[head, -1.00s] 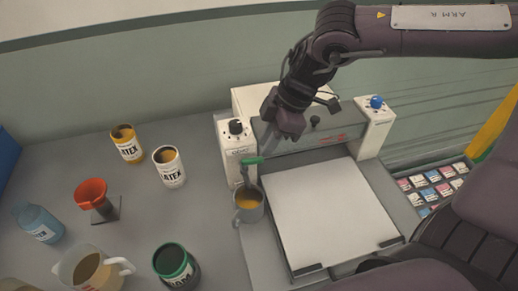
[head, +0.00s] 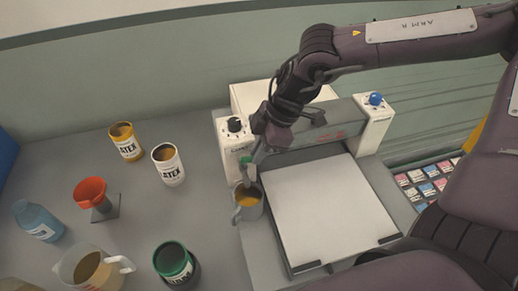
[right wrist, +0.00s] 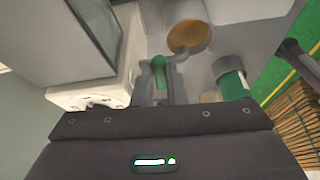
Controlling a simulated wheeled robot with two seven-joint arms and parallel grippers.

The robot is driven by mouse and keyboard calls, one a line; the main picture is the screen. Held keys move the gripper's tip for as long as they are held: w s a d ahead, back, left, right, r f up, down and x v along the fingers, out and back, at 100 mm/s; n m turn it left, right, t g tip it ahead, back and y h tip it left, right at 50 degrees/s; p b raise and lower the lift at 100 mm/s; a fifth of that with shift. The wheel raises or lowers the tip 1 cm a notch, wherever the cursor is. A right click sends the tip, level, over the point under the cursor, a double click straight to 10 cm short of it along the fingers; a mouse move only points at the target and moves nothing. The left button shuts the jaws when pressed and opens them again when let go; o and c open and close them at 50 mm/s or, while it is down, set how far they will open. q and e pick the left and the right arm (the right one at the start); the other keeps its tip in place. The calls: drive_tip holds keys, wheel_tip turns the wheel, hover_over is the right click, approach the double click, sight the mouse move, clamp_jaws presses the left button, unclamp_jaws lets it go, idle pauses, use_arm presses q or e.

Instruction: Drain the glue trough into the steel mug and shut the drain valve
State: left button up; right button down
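The steel mug (head: 248,212) stands upright below the drain at the left end of the glue machine, with amber glue inside. It also shows in the right wrist view (right wrist: 190,12). The green drain valve handle (head: 246,161) is just above the mug. My right gripper (head: 250,172) is at this valve. In the right wrist view the green handle (right wrist: 159,73) lies between its fingers, which appear shut on it. The grey trough housing (head: 318,133) spans the machine's back; its inside is hidden from me. My left gripper is not in view.
A black knob (head: 235,125) and a blue knob (head: 376,99) top the end blocks. Left are yellow (head: 126,146) and white (head: 169,172) latex cans, an orange funnel (head: 91,192), a blue bottle (head: 40,224), a jug (head: 78,270) and a green can (head: 173,259).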

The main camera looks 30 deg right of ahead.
drive_tip(key=shift+w+f+n+b, duration=0.15)
drive_tip(key=shift+w+n+b, duration=0.2)
drive_tip(key=shift+b, duration=0.4)
drive_tip(key=shift+s+n, duration=0.1)
drive_tip(key=shift+n, duration=0.15)
drive_tip(key=shift+r, duration=0.25)
drive_tip(key=c, duration=1.7)
unclamp_jaws()
drive_tip(key=shift+c, duration=0.2)
drive_tip(key=w+b+v, duration=0.1)
drive_tip(key=v, duration=0.6)
drive_tip(key=shift+s+d+r, duration=0.25)
drive_tip(key=shift+s+r, duration=0.1)
